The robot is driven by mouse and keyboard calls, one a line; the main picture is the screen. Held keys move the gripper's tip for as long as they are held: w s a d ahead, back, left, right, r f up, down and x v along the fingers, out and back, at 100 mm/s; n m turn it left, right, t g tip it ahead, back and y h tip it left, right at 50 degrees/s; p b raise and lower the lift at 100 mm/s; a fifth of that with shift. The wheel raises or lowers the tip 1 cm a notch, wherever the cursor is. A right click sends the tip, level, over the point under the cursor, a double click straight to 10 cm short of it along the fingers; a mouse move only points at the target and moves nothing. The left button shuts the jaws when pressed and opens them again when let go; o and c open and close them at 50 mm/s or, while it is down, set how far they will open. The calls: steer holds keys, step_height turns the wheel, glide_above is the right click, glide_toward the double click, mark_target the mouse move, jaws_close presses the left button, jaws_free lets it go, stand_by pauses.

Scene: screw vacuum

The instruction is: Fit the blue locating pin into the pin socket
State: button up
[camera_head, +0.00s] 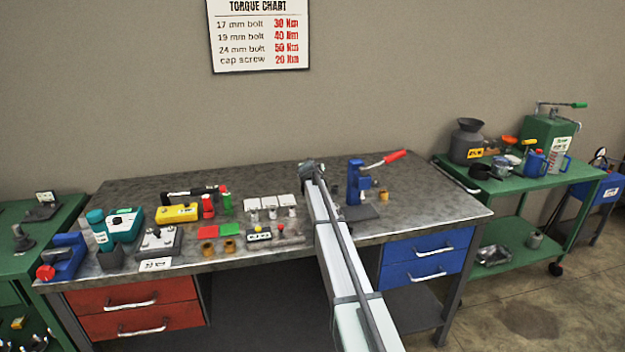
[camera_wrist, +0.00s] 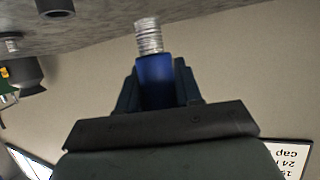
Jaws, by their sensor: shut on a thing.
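My gripper (camera_wrist: 156,85) is shut on a blue piece with a silver ridged end, which I take to be the blue locating pin (camera_wrist: 155,72). The ridged end points away from the jaws, toward the bench surface at the top of the wrist view, and is clear of anything. In the head view my arm reaches over the workbench (camera_head: 420,205); the jaws and pin are hidden behind its end. I cannot pick out the pin socket for certain in either view.
A blue press (camera_head: 356,184) with a red handle stands just right of my arm. Several white-topped parts (camera_head: 270,203), bolts and coloured tools crowd the bench's left. A green cart (camera_head: 520,183) stands at right. The bench's right end is clear.

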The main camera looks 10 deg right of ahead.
steer(key=w+r, duration=0.5)
steer(key=r, duration=0.1)
steer(key=d+m+g+h, duration=0.5)
steer(key=d+m+h, duration=0.2)
steer(key=d, duration=0.1)
steer(key=s+d+r+m+g+h, duration=0.1)
steer(key=s+d+m+g+h, duration=0.15)
steer(key=s+m+g, duration=0.4)
steer(key=shift+d+f, duration=0.2)
steer(key=shift+f, duration=2.3)
steer(key=shift+d+f, duration=0.15)
steer(key=shift+f, duration=2.3)
steer(key=shift+f, duration=0.6)
